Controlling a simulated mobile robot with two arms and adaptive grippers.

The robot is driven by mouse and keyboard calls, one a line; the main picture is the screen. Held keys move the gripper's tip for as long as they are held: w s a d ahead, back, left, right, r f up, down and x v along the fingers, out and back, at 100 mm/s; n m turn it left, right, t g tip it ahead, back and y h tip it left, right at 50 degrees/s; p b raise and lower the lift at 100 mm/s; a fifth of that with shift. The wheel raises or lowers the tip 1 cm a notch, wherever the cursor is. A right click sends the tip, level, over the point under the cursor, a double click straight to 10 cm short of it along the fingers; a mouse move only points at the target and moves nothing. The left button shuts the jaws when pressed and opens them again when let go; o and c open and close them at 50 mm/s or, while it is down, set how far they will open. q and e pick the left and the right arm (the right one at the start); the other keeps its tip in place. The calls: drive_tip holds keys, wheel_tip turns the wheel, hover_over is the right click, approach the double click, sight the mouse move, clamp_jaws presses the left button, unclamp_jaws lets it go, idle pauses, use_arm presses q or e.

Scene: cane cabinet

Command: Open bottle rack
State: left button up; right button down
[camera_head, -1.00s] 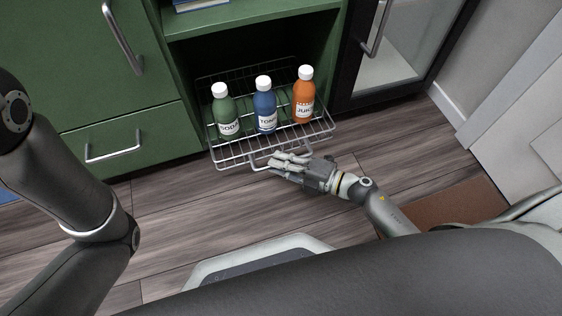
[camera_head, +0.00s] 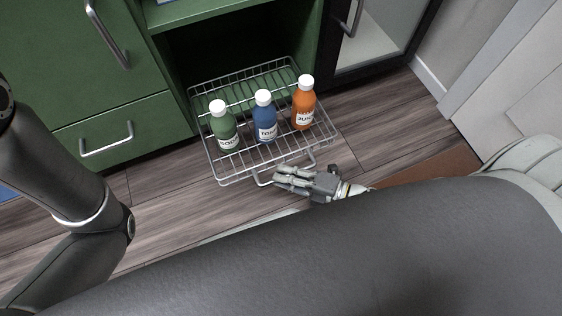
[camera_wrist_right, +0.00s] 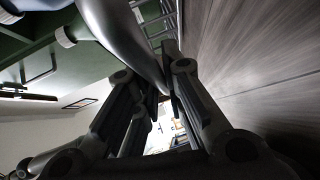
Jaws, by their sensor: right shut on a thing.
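The wire bottle rack (camera_head: 237,178) is pulled out of the green cabinet's lower opening, over the floor. A green bottle (camera_head: 224,128), a blue bottle (camera_head: 264,118) and an orange bottle (camera_head: 304,103) stand upright in it, all with white caps. My right gripper (camera_head: 283,179) is at the rack's front and shut on its handle (camera_head: 263,181). In the right wrist view the handle (camera_wrist_right: 125,35) is a large shiny bar running between the fingers (camera_wrist_right: 160,95). My left arm shows at the left, but its gripper is out of view.
A closed green drawer (camera_head: 105,139) is left of the rack. A black-framed glass door (camera_head: 375,45) is on the right, near a white wall. Wood floor (camera_head: 385,143) is clear right of the rack. A brown mat (camera_head: 425,168) lies at the right.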

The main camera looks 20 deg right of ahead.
drive_tip(key=c, duration=1.5)
unclamp_jaws()
drive_tip(key=v, duration=1.2)
